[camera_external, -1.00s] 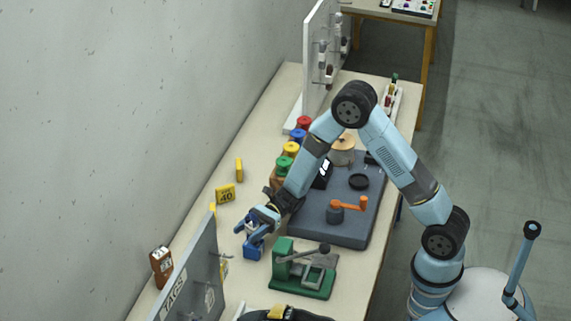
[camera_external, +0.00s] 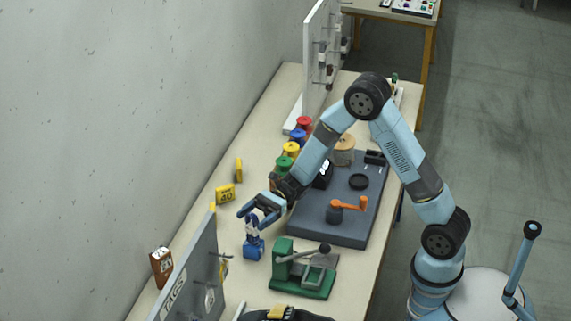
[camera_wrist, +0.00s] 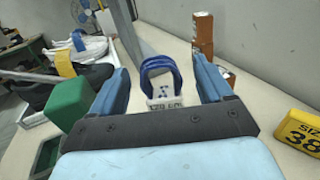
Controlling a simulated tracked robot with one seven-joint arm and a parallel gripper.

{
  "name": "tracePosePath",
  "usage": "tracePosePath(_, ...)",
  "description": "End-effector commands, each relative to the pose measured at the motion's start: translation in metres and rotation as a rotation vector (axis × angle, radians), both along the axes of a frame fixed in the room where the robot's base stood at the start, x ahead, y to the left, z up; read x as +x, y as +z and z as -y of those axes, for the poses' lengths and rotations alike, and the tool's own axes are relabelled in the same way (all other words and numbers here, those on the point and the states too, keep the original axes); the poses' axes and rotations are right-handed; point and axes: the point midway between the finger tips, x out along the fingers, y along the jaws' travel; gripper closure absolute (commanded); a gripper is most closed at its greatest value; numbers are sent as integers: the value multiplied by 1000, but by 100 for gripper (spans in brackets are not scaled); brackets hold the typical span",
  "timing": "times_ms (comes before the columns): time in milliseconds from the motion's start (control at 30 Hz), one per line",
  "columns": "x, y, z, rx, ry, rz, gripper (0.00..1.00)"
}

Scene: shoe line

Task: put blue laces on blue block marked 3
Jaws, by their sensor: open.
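The blue laces (camera_wrist: 160,68) show in the wrist view as upright loops with a white printed band (camera_wrist: 164,103) at their base. They stand between and beyond the fingers of my gripper (camera_wrist: 163,75), which is open, with a gap on both sides.
A green lever press (camera_external: 300,275) stands right of the block. A grey tags panel (camera_external: 193,272) and a brown box (camera_external: 161,267) are at the left. Yellow size blocks (camera_external: 226,194) stand behind. A dark board (camera_external: 330,225) with an orange crank lies to the right.

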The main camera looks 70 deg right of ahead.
Motion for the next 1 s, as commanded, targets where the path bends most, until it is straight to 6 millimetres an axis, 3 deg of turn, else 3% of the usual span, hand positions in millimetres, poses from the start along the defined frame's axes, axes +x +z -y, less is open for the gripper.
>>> tracePosePath(200,0,26,0,-1,-1,2,21)
tracePosePath(567,-10,42,-6,-37,32,24,21)
tracePosePath(667,-28,55,-14,-106,90,70,21)
tracePosePath(1000,-126,100,-36,-482,375,323,21)
